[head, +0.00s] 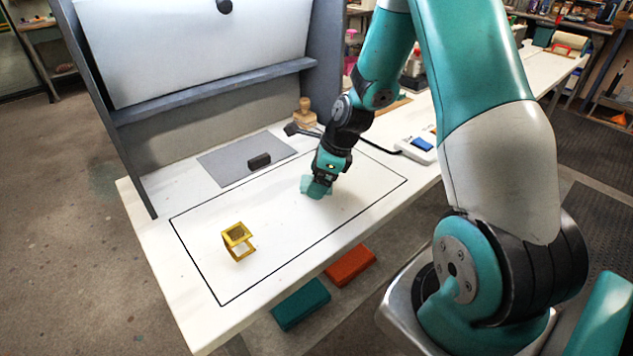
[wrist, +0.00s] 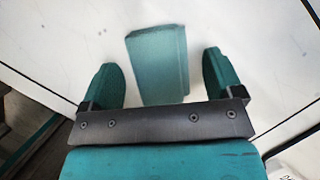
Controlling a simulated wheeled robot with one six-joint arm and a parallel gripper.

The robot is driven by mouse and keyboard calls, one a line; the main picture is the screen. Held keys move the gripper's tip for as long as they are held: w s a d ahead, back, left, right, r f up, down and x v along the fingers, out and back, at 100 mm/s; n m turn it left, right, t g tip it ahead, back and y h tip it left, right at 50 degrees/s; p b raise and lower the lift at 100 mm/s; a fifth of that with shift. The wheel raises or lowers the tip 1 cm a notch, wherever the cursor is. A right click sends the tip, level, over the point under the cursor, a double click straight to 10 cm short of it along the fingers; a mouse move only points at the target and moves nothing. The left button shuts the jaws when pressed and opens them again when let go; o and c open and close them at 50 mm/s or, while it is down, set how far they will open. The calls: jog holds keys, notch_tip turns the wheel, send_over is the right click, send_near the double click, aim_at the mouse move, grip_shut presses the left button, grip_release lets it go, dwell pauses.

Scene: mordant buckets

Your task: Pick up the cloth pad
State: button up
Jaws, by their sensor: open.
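The cloth pad looks like the pale teal, flat-sided piece (head: 309,188) on the white tabletop, inside the black outlined rectangle. In the wrist view the pad (wrist: 158,62) is a tapered teal shape between my two fingers. My gripper (head: 322,178) is pointed down at the pad from above and partly covers it in the head view. In the wrist view my gripper (wrist: 161,62) is open, with a finger on each side of the pad and a gap to both. I cannot tell how high the fingertips are above the table.
A yellow open frame (head: 237,240) stands at the near left inside the outline. A small black block (head: 259,160) lies on a grey mat (head: 225,165). A wooden stamp-like piece (head: 305,114) stands behind. Teal (head: 300,303) and orange (head: 350,266) boxes sit below the table edge.

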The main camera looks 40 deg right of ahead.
jog(key=c, duration=1)
